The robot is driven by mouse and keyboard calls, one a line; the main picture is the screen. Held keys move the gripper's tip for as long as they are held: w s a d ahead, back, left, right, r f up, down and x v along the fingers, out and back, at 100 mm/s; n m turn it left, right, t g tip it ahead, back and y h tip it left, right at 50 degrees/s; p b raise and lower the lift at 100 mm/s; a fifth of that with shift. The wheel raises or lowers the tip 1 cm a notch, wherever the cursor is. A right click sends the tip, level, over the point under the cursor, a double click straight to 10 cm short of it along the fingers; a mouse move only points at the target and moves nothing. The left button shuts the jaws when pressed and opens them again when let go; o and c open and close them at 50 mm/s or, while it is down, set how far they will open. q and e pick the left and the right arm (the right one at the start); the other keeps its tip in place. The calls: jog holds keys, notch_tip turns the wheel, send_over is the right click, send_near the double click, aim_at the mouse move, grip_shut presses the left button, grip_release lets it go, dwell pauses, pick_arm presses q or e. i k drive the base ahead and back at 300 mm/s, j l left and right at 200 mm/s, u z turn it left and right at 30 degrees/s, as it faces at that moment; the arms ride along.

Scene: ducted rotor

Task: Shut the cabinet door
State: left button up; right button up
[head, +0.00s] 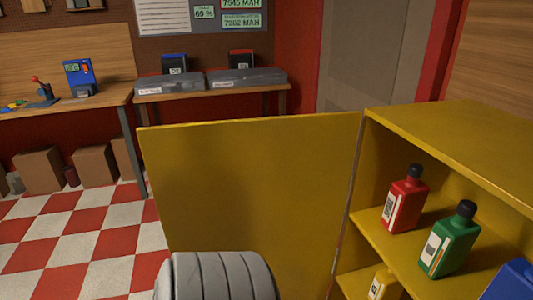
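The yellow cabinet (455,150) stands at the right with its front open. Its yellow door (255,185) is swung wide open to the left, hinged along the cabinet's near left edge. Inside, a red bottle (406,205) and a green bottle (449,245) stand on the upper shelf. A blue bottle (513,281) shows at the lower right and a yellow bottle (384,285) on a lower level, both partly cut off. A grey ribbed rounded part, apparently of my arm, covers the door's lower edge. Neither gripper's fingers can be seen.
A wooden workbench (108,97) with a blue device (79,77) and grey cases (245,79) runs along the back wall. Cardboard boxes (40,169) sit under it. The red and white checkered floor (75,240) left of the door is clear.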

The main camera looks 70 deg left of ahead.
aim_at(275, 188)
jog(key=k+j+z, duration=0.3)
jog(key=k+j, duration=1.25)
jog(key=j+z, duration=0.1)
jog(key=j, duration=0.7)
jog(key=k+j, duration=0.1)
jog(key=j, duration=0.7)
jog(key=j+z, duration=0.15)
jog(key=j, duration=0.65)
jog(key=k, duration=0.65)
